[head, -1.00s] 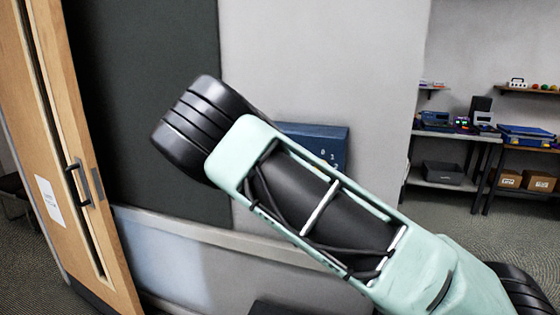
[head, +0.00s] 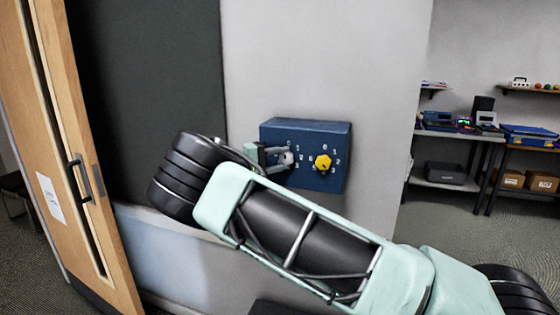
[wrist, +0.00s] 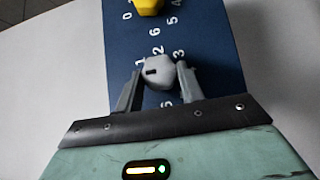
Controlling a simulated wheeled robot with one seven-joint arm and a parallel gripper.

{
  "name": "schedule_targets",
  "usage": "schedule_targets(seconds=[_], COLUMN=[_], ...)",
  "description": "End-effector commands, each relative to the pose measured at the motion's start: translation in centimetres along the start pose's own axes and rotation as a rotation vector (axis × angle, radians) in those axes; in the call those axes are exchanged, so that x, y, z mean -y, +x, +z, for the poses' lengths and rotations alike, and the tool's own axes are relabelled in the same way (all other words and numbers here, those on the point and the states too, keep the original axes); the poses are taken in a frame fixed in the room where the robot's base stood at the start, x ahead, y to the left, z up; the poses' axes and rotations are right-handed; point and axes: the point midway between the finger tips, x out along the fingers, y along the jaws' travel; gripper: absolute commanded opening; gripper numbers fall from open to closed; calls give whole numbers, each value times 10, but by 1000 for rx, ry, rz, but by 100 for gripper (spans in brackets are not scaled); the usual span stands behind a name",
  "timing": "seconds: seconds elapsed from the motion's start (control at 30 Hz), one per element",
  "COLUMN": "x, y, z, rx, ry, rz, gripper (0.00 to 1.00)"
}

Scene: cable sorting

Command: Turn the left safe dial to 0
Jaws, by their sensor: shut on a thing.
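A blue safe box (head: 315,180) is on the grey wall, with white numbers and two dials on its face. The left dial (head: 288,159) is grey; the right dial (head: 323,162) is yellow. My gripper (head: 281,158) reaches the grey dial from the left in the head view. In the wrist view, my gripper's fingers (wrist: 160,74) are shut on the grey dial (wrist: 161,69), one on each side. A dark mark shows on the dial's left part there; I cannot tell which number it points to. Fingers and dial hide some numbers.
The yellow dial (wrist: 148,6) is at the top edge of the wrist view, apart from my fingers. A wooden door (head: 75,150) stands at the left. Shelves with boxes (head: 455,150) are at the far right.

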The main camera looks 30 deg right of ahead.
Motion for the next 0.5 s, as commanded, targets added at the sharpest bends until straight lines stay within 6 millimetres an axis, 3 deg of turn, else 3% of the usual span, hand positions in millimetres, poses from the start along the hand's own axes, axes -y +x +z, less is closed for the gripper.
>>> schedule_targets(seconds=[0.37,0.4,0.47,0.5], x=[0,0,0,0], y=[-1,-1,0,0], z=[0,0,0,0], rx=[-3,-3,-2,-2], ry=[-4,-4,-4,-4], rz=[2,2,2,2], gripper=[15,46,59,59])
